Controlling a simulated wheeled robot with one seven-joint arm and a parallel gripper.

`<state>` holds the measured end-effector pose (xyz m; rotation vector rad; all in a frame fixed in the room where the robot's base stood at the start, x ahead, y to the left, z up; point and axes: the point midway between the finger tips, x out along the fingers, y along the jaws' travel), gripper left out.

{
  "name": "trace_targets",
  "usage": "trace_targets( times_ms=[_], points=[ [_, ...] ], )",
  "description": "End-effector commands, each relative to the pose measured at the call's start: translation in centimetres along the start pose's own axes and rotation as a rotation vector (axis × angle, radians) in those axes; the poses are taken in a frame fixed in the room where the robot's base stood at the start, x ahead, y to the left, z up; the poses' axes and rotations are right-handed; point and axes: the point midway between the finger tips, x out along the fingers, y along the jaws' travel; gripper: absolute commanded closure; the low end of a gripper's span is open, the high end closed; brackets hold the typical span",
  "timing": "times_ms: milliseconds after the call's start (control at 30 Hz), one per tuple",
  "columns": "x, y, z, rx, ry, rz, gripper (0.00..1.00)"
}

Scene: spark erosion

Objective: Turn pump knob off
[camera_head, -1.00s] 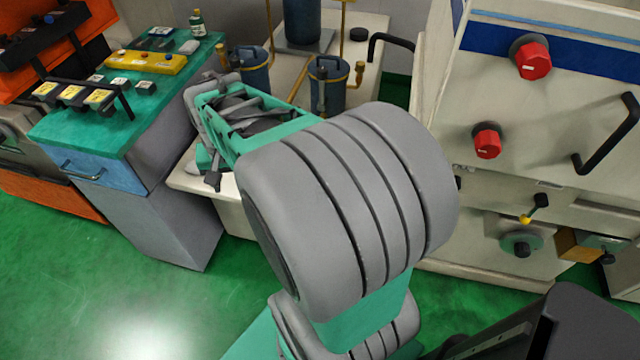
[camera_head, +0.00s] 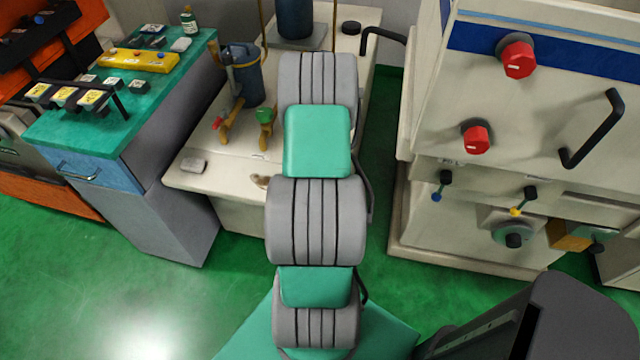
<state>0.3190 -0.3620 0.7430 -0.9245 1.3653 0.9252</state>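No label that I can read marks the pump knob. A blue cylinder (camera_head: 246,85), perhaps a pump, stands on the white tank (camera_head: 205,180). Brass pipes beside it carry a small red handle (camera_head: 217,122) and a green round handle (camera_head: 265,115). On the cream machine at the right are an upper red knob (camera_head: 518,58) and a lower red knob (camera_head: 476,138). Below them are a blue-tipped lever (camera_head: 439,190) and a yellow-tipped lever (camera_head: 521,205). My gripper is not visible; my arm's links cover the middle of the view and part of the tank.
A teal-topped cabinet (camera_head: 135,130) with a yellow box (camera_head: 138,61) and a bottle (camera_head: 189,20) stands at the left. The cream machine has a black handle (camera_head: 593,128). Green floor (camera_head: 190,310) is clear at the lower left.

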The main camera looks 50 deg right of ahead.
Motion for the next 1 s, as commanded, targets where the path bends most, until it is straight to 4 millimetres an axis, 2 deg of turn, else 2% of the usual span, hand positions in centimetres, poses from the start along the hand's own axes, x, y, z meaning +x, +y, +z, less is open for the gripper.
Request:
trace_targets(
  times_ms=[167, 867, 1000],
  points=[
    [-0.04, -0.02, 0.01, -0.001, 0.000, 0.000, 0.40],
    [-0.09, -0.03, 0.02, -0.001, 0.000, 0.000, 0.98],
    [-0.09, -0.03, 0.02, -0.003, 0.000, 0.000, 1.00]
  ],
)
